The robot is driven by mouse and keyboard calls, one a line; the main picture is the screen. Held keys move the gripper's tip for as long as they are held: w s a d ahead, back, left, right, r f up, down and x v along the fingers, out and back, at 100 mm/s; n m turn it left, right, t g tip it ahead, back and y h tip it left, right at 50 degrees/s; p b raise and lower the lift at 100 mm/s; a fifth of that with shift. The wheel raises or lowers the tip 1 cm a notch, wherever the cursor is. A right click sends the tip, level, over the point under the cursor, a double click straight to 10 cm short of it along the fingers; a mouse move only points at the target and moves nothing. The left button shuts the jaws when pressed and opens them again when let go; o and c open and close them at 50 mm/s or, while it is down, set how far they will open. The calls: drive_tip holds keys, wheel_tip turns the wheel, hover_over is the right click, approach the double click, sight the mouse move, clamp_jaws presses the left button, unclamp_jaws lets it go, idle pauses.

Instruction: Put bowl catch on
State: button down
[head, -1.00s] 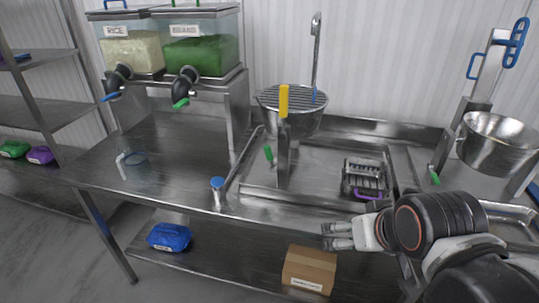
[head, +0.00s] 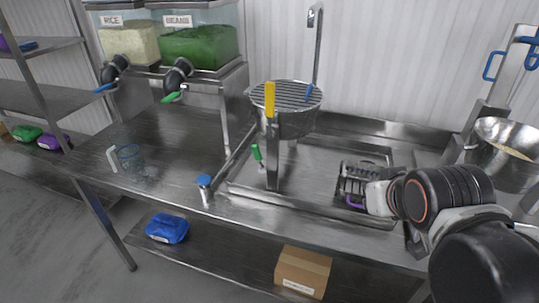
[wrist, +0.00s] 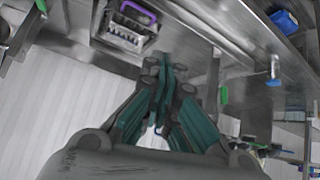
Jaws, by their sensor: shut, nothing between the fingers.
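The steel bowl (head: 492,160) hangs on the upright stand at the right edge of the head view, partly cut off by the frame. A green-tipped lever (wrist: 42,5) shows at the upper left of the wrist view and looks like the catch; I cannot tell its setting. In the head view my arm hides that area. My gripper (wrist: 165,65) is shut and empty. In the head view it is left of the bowl, beside the slotted metal rack with a purple handle (wrist: 138,12). I cannot tell whether it touches the rack.
RICE and BEANS bins (head: 200,48) are at the back left. The left table top is mostly clear, with a clear cup (head: 128,157).

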drive_tip(key=w+d+r+n+t+y, duration=0.15)
drive_tip(key=w+r+n+t, duration=0.45)
drive_tip(key=w+r, duration=0.6)
drive_tip(key=w+r+n+t+y, duration=0.2)
drive_tip(key=w+r+n+t, duration=0.35)
drive_tip(key=w+r, duration=0.6)
drive_tip(key=w+a+f+n+g+y, duration=0.2)
drive_tip(key=w+a+f+n+y, duration=0.25)
drive_tip(key=n+y, duration=0.3)
drive_tip(key=s+a+f+n+g+y, duration=0.2)
drive_tip(key=f+n+g, duration=0.4)
drive_tip(key=f, duration=0.6)
drive_tip(key=s+a+f+n+g+y, duration=0.2)
drive_tip(key=f+n+g, duration=0.4)
drive_tip(key=f, duration=0.7)
drive_tip(key=shift+s+a+n+g+p, duration=0.45)
drive_tip(key=shift+s+g, duration=0.1)
drive_tip(key=shift+s, duration=0.45)
